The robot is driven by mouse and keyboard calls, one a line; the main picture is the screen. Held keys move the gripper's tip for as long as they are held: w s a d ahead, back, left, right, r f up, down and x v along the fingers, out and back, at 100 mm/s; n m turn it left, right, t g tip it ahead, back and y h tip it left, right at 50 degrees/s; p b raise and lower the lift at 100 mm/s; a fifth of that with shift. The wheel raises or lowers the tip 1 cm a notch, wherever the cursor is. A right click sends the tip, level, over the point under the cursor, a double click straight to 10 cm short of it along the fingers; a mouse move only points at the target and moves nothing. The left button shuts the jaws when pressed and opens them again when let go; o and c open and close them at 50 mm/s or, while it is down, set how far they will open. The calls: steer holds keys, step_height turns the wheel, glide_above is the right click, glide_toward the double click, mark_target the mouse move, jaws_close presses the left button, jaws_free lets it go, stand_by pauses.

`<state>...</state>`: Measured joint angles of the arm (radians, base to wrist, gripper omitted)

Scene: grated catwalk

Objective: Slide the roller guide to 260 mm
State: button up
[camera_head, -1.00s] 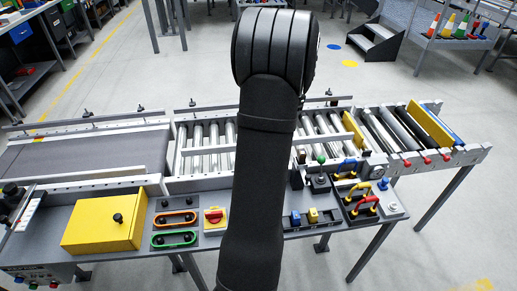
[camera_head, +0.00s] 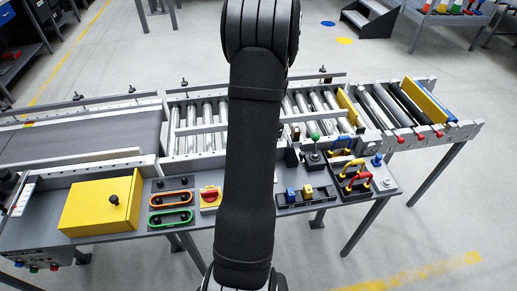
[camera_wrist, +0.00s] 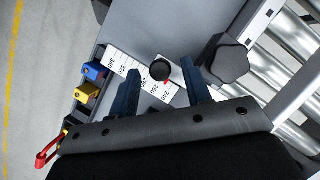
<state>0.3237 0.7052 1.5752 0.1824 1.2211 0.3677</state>
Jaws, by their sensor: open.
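A white printed scale (camera_wrist: 131,70) with black numbers runs diagonally across a grey plate in the wrist view. A small round black knob (camera_wrist: 160,70) stands over the scale, with a small red mark beside it. A larger black lobed knob (camera_wrist: 229,58) sits right of the fingers. In the head view a guide rail (camera_head: 205,132) crosses the rollers; my arm hides the gripper and scale.
Blue and yellow blocks (camera_wrist: 87,92) and a red handle (camera_wrist: 47,156) lie left of my gripper in the wrist view. The head view shows a yellow box (camera_head: 101,205), a red switch (camera_head: 210,196) and red and yellow handles (camera_head: 354,180) on the panel.

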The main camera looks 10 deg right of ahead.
steer(key=shift+s+a+f, duration=0.1)
steer(key=shift+f, duration=0.2)
jaws_close()
steer(key=shift+s, duration=0.45)
jaws_free()
steer(key=v, duration=1.7)
steer(key=shift+r, duration=0.25)
